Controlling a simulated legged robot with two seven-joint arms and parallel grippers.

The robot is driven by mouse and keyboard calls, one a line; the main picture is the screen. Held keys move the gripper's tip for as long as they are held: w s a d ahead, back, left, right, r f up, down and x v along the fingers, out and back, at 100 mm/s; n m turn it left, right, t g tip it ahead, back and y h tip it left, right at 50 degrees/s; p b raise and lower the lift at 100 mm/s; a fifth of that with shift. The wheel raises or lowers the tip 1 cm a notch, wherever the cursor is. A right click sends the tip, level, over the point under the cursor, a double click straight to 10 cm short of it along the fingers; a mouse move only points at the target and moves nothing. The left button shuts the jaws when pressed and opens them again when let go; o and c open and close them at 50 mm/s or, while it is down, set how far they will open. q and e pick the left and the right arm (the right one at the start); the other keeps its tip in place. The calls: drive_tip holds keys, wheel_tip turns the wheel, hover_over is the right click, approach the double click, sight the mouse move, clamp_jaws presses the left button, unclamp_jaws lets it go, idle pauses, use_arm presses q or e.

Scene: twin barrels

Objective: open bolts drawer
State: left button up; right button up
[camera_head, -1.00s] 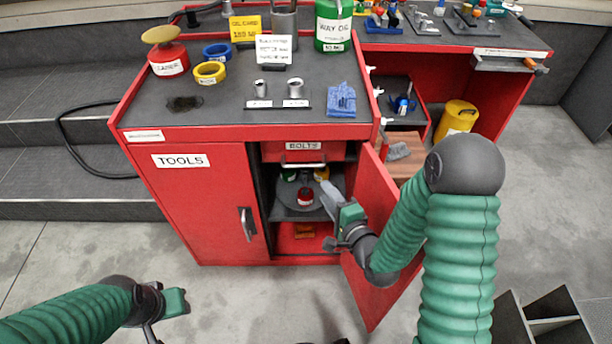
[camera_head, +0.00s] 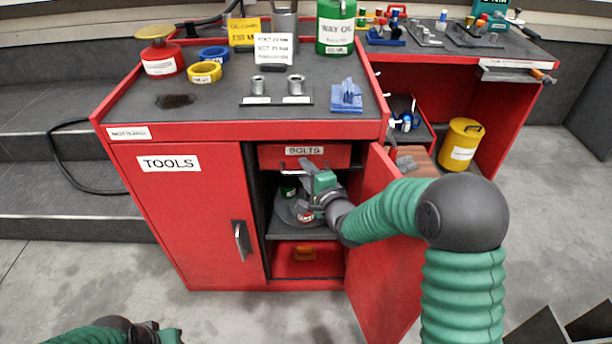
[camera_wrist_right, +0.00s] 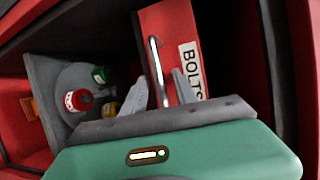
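The red bolts drawer (camera_head: 335,156) sits at the top of the open right compartment of the red cabinet, under the worktop. It looks shut, with a white BOLTS label and a metal bar handle (camera_wrist_right: 156,62). My right gripper (camera_head: 308,165) is inside the compartment opening, just in front of the drawer. In the wrist view its two fingers (camera_wrist_right: 160,92) are spread apart, with the handle's near end between them; I cannot tell whether they touch it. My left gripper (camera_head: 168,336) is low at the bottom left, cut off by the frame edge, its fingers not showing.
The right cabinet door (camera_head: 375,255) stands open beside my right arm. Below the drawer, a shelf turntable (camera_head: 285,210) carries small bottles, including a red one (camera_wrist_right: 78,100). The closed TOOLS door (camera_head: 185,210) is left. The floor in front is clear.

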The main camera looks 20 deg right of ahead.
drive_tip(key=shift+c, duration=0.4)
clamp_jaws()
drive_tip(key=shift+s, duration=0.1)
idle(0.8)
